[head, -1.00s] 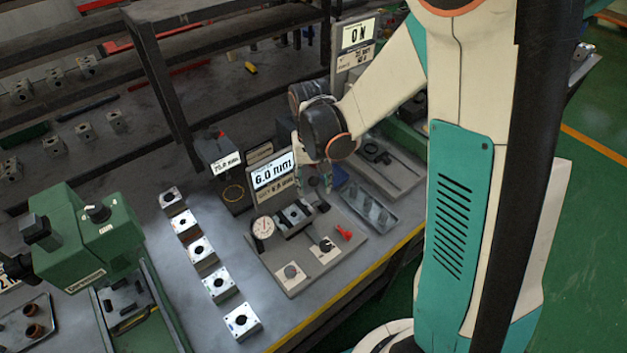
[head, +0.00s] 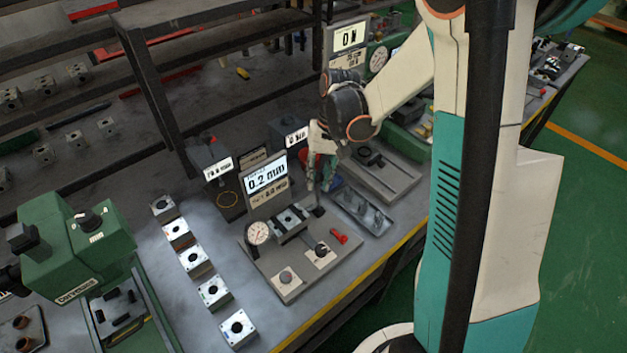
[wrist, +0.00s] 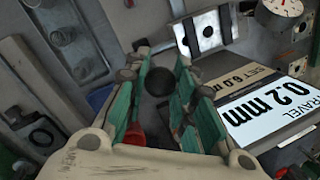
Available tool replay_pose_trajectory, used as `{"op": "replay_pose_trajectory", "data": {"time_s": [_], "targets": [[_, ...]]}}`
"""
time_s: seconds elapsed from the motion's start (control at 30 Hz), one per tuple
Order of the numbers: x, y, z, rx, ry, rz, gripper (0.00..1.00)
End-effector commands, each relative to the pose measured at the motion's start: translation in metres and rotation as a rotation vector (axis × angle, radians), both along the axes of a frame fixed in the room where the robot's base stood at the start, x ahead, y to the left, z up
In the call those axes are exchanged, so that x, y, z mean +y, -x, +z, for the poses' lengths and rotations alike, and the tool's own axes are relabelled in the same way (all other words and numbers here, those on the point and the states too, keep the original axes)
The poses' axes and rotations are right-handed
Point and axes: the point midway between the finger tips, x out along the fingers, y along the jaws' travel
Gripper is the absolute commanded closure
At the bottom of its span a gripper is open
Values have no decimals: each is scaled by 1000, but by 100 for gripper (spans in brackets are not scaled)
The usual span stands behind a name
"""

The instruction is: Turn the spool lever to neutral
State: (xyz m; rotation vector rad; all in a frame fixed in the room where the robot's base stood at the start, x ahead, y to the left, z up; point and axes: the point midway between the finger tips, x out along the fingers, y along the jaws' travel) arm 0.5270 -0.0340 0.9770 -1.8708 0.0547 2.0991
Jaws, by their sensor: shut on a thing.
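The spool lever's black round knob (wrist: 158,82) sits between my fingers in the wrist view. My gripper (wrist: 158,88) is shut on it. In the head view my gripper (head: 320,187) reaches down from behind, and the dark lever (head: 318,209) shows just below the fingertips, at the right end of the clamped valve block (head: 289,220). The block also shows in the wrist view (wrist: 207,36). The travel display (head: 266,179) reads 0.2 mm; it also shows in the wrist view (wrist: 272,107). The lever's lower end is hidden in the wrist view.
The fixture plate (head: 268,262) carries a dial gauge (head: 258,233), a black knob (head: 321,248) and a red handle (head: 339,236). A grey tray (head: 378,229) lies to the right. Several valve blocks (head: 213,291) stand in a row to the left. A red object (wrist: 132,135) shows beneath my gripper.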

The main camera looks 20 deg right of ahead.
Motion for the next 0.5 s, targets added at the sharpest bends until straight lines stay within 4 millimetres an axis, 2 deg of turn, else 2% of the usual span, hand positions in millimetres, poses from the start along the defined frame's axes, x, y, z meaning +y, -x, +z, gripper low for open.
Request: {"op": "replay_pose_trajectory", "data": {"time_s": [0.27,0.3,0.37,0.4,0.5], "targets": [[-1,0,0,0,-2,0,100],[-1,0,0,0,-2,1,72],[-1,0,0,0,-2,0,58],[-1,0,0,0,-2,0,54],[0,0,0,0,-2,1,54]]}}
